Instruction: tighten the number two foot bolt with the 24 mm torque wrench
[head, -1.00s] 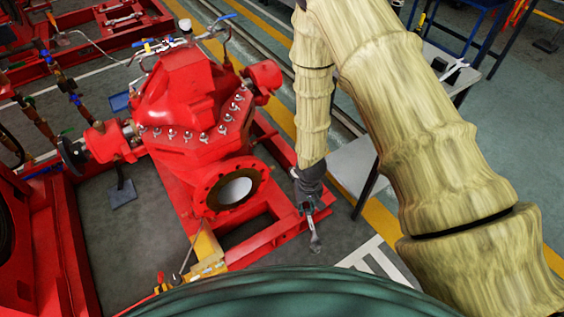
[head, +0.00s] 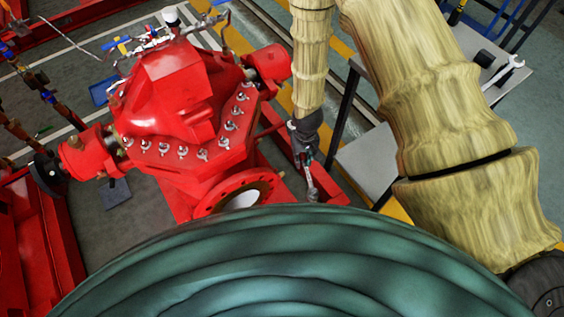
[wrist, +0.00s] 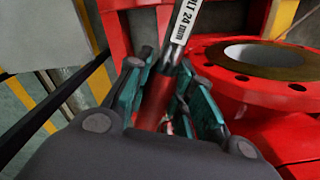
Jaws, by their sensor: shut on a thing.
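My gripper (head: 303,152) hangs just right of the red pump (head: 180,100), over the red base rail (head: 325,185). In the wrist view my gripper (wrist: 157,95) is shut on the torque wrench (wrist: 182,35), with teal pads on both sides of its red part. A white label on the wrench ends in "24 mm". In the head view the wrench (head: 311,182) points down below the gripper; its lower end is near the rail, and contact cannot be told. The pump's round flange (wrist: 265,58) is right of the wrench. The number two foot bolt cannot be made out.
A grey table (head: 515,62) at the right back holds a spanner (head: 503,72) and a small black item. A lower grey shelf (head: 375,165) with a dark leg stands close to the right of my gripper. Valves and pipes stand left of the pump.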

